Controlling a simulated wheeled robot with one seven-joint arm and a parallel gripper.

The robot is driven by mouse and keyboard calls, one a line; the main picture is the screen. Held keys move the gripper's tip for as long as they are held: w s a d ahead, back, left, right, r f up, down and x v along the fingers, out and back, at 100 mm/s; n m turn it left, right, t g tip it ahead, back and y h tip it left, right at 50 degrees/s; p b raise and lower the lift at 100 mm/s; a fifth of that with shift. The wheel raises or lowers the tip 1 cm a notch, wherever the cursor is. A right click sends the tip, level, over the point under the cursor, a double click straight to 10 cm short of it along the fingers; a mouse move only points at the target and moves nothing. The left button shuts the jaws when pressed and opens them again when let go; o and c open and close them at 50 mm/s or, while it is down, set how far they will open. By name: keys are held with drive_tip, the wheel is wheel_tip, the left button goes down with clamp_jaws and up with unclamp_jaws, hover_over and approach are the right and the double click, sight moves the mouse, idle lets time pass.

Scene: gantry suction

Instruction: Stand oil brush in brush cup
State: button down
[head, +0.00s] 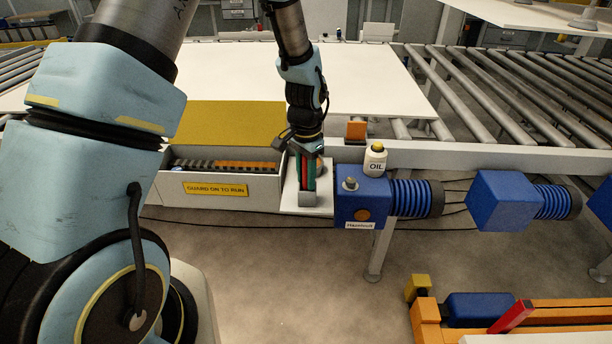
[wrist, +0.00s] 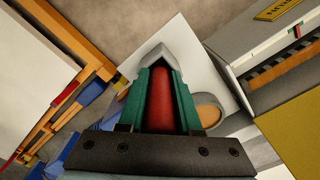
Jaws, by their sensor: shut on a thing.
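My gripper (head: 308,178) is shut on a red handle, the oil brush (head: 310,170), which stands roughly upright between green finger pads. The red handle (wrist: 161,100) fills the gap between the pads in the wrist view. A pale grey form (wrist: 167,62) shows just beyond the fingertips, and a small grey block (head: 308,198) sits below them in the head view. I cannot tell whether this is the brush cup, or whether the brush is inside it. A round tan-topped thing (wrist: 207,112) is beside the right finger. The bristles are hidden.
The gripper is over a white shelf (head: 290,207) between the guarded housing (head: 220,190) on the left and a blue motor box (head: 362,208) on the right. An oil bottle (head: 375,161) stands on that box. An orange block (head: 356,131) and roller conveyor (head: 500,100) lie behind.

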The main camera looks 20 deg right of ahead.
drive_tip(key=shift+f, duration=0.15)
drive_tip(key=c, duration=0.6)
unclamp_jaws()
wheel_tip(320, 180, up, 12)
drive_tip(key=b, duration=0.2)
drive_tip(key=shift+b, duration=0.35)
drive_tip(key=s+a+n+t, duration=0.1)
drive_tip(key=s+a+n, duration=0.2)
drive_tip(key=a+n, duration=1)
drive_tip(key=a, duration=1.6)
drive_tip(key=shift+s+a+r+t, duration=0.3)
drive_tip(key=shift+s+a+r, duration=0.1)
